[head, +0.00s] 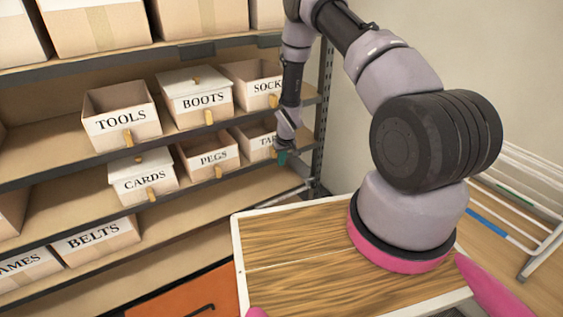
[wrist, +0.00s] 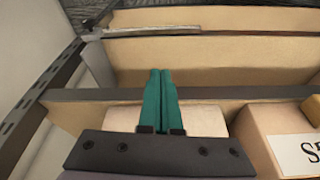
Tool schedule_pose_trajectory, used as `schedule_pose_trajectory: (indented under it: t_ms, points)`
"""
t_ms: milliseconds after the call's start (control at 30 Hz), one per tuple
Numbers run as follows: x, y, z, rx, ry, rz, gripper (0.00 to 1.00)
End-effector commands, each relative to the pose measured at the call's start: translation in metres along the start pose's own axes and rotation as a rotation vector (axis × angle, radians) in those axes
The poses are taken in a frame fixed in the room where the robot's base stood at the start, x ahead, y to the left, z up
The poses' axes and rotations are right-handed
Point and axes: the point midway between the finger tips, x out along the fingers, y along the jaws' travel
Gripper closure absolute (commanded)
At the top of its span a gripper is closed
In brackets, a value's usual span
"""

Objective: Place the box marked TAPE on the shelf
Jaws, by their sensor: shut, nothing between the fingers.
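The box marked TAPE (head: 251,139) stands on the middle shelf (head: 75,217) at its right end, beside the PEGS box. Only "TA" of its label shows; my gripper and wrist cover the rest. My gripper (head: 283,158) is at the box's front right, its teal fingers pressed together and empty. In the wrist view the shut fingers (wrist: 160,73) point over a dark shelf edge. A pale box face (wrist: 207,120) lies behind them, probably the TAPE box. I cannot tell whether the fingers touch it.
The PEGS box (head: 208,159) and CARDS box (head: 143,181) share that shelf. A shelf post (head: 321,110) rises just right of my gripper. A wooden-topped surface (head: 300,235) is in front.

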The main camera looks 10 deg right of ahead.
Motion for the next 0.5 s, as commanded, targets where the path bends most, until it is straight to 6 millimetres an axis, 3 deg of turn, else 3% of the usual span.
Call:
schedule_pose_trajectory:
  t_ms: [67,500]
  points:
    - [0.0,0.0,-0.001,0.0,0.0,0.0,1.0]
    - [-0.057,0.0,-0.002,-0.001,0.003,0.0,1.0]
